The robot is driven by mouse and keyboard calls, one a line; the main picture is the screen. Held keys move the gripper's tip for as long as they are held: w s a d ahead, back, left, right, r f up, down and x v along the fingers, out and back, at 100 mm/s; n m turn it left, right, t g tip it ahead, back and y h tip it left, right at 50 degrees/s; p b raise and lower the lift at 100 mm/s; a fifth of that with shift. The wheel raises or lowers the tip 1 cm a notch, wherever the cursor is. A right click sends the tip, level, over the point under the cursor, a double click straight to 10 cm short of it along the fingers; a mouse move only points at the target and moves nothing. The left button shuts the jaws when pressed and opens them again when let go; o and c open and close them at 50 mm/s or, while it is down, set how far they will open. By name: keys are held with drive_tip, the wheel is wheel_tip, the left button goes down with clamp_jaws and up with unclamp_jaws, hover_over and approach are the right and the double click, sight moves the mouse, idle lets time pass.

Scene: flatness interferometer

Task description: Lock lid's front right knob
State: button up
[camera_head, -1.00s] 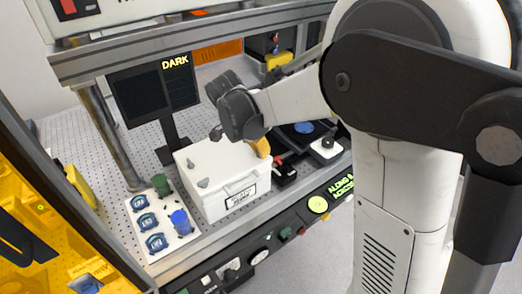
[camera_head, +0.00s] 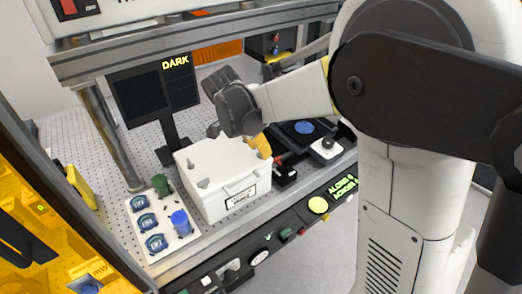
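A white box with a closed lid (camera_head: 222,163) sits on the perforated bench, with a handle and a label (camera_head: 241,197) on its front. Two grey knobs show on the lid's left side: one near the front left corner (camera_head: 203,183) and one farther back (camera_head: 191,164). My gripper is above the lid's back right part; a dark fingertip (camera_head: 213,131) shows beside the wrist. A yellow piece (camera_head: 261,145) shows at the lid's right edge, below my wrist. The front right knob cannot be made out. Most of the gripper is hidden behind the wrist.
A white plate with blue and green knobs (camera_head: 168,252) lies left of the box. A black monitor reading DARK (camera_head: 155,95) stands behind. A black block with a red part (camera_head: 285,174) and a white unit with a black knob (camera_head: 326,150) are on the right. Yellow panels (camera_head: 50,215) stand front left.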

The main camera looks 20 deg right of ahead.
drive_tip(key=v, duration=1)
drive_tip(key=shift+a+r, duration=0.15)
drive_tip(key=shift+r, duration=0.2)
drive_tip(key=s+d+f+n+t+y+b, duration=0.2)
drive_tip(key=s+f+n+b, duration=0.3)
drive_tip(key=s, duration=0.4)
drive_tip(key=s+d+f+n+t+y+b, duration=0.2)
drive_tip(key=s+f+n+b, duration=0.3)
drive_tip(key=s+f+n, duration=0.3)
drive_tip(key=shift+s+d+n+t, duration=0.35)
drive_tip(key=shift+s+n+t, duration=0.15)
drive_tip(key=shift+s+t, duration=0.3)
